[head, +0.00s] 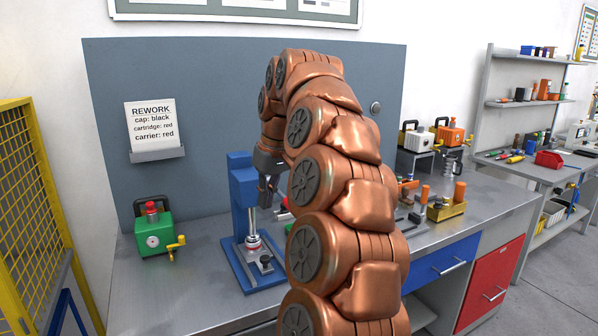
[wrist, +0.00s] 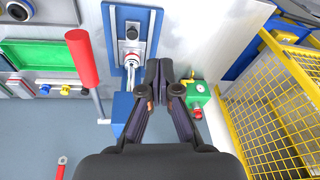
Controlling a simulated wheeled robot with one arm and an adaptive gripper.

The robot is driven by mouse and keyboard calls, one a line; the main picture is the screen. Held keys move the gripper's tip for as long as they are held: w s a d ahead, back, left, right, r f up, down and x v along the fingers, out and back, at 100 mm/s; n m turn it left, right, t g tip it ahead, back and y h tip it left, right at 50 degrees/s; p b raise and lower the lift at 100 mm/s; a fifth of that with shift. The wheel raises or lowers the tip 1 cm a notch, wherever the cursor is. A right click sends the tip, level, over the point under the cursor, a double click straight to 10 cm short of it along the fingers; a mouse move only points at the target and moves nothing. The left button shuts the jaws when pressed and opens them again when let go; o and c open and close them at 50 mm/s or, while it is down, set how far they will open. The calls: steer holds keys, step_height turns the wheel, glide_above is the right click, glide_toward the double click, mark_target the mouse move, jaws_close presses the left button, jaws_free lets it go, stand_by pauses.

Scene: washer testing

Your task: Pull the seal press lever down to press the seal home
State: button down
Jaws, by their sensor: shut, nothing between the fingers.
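The blue seal press (head: 242,195) stands on the bench left of my arm, with a blue base plate. In the wrist view the press lever has a thick red handle (wrist: 82,58), left of my gripper and apart from it. In the head view my arm hides most of the lever.
A green unit (head: 155,236) with a yellow crank stands on the bench to the left. A yellow mesh cage (head: 22,160) is at far left. The bench between the green unit and press is clear.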

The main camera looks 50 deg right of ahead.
steer(key=s+d+r+m+h+p, duration=0.15)
steer(key=d+r+p, duration=0.35)
steer(key=d+r, duration=0.55)
steer(key=p, duration=0.2)
glide_toward(284, 198)
steer(key=shift+m+t+y, duration=0.25)
steer(key=shift+m+t, duration=0.15)
steer(key=shift+m, duration=0.05)
steer(key=shift+s+d+f, duration=0.25)
steer(key=shift+s+f, duration=0.5)
steer(key=shift+s, duration=0.15)
steer(key=shift+s+d+f, duration=0.3)
steer(key=shift+s+f, duration=0.5)
steer(key=shift+s, duration=0.15)
steer(key=shift+w+a+f+p, duration=0.15)
steer(key=shift+f+p, duration=0.2)
steer(key=shift+f, duration=0.55)
steer(key=shift+w+a+f+p, duration=0.15)
steer(key=shift+f+p, duration=0.2)
steer(key=shift+f, duration=0.55)
steer(key=shift+s, duration=0.1)
steer(key=shift+f, duration=0.1)
